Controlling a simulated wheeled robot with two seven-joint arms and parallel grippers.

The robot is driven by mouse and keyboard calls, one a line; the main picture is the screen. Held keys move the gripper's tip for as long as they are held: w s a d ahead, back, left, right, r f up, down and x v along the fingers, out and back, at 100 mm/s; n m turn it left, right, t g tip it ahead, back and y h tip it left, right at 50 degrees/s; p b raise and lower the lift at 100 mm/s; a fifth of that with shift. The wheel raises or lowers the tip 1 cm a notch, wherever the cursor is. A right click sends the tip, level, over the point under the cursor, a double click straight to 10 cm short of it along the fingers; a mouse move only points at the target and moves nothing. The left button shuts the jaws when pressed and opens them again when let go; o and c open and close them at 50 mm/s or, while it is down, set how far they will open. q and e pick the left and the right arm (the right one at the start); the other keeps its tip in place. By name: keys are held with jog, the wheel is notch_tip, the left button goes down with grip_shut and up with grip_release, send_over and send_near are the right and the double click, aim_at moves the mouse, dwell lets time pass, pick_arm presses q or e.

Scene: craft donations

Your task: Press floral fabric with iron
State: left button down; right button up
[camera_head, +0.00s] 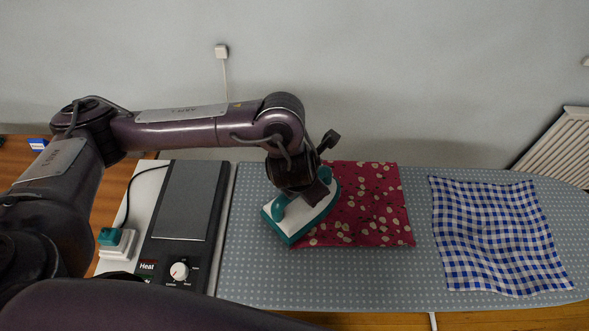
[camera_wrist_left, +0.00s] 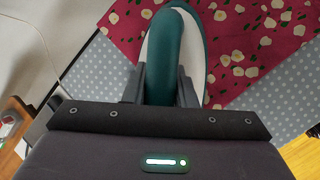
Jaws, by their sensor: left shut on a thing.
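A teal and white iron (camera_head: 298,213) rests over the left part of the red floral fabric (camera_head: 372,205) on the ironing board. My left gripper (camera_head: 305,192) is above the iron. In the left wrist view its fingers (camera_wrist_left: 163,88) are shut on the iron's teal handle (camera_wrist_left: 172,55), and the floral fabric (camera_wrist_left: 250,40) shows around the iron. Whether the iron's sole touches the cloth everywhere is hidden. My right gripper is not in view.
A blue checked cloth (camera_head: 497,237) lies on the right of the dotted ironing board (camera_head: 330,285). A heat station (camera_head: 165,230) with a dial and a dark plate stands at the left. A teal-topped switch (camera_head: 110,237) sits beside it. A radiator (camera_head: 560,148) is behind.

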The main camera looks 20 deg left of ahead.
pick_arm(q)
jog(key=m, duration=0.1)
jog(key=a+m+h, duration=0.1)
jog(key=m, duration=0.2)
jog(key=shift+w+a+r+g+h, duration=0.1)
jog(key=shift+w+a+g+h, duration=0.2)
jog(key=shift+w+h, duration=0.1)
jog(key=m, duration=0.1)
jog(key=a+m, duration=0.1)
jog(key=w+m+g+h, duration=0.1)
jog(key=m, duration=0.1)
jog(key=shift+a+r+p, duration=0.3)
jog(key=shift+r, duration=0.05)
jog(key=shift+a+f+b, duration=0.1)
jog(key=shift+f+b, duration=0.35)
jog(key=shift+f, duration=0.4)
jog(key=shift+f, duration=0.15)
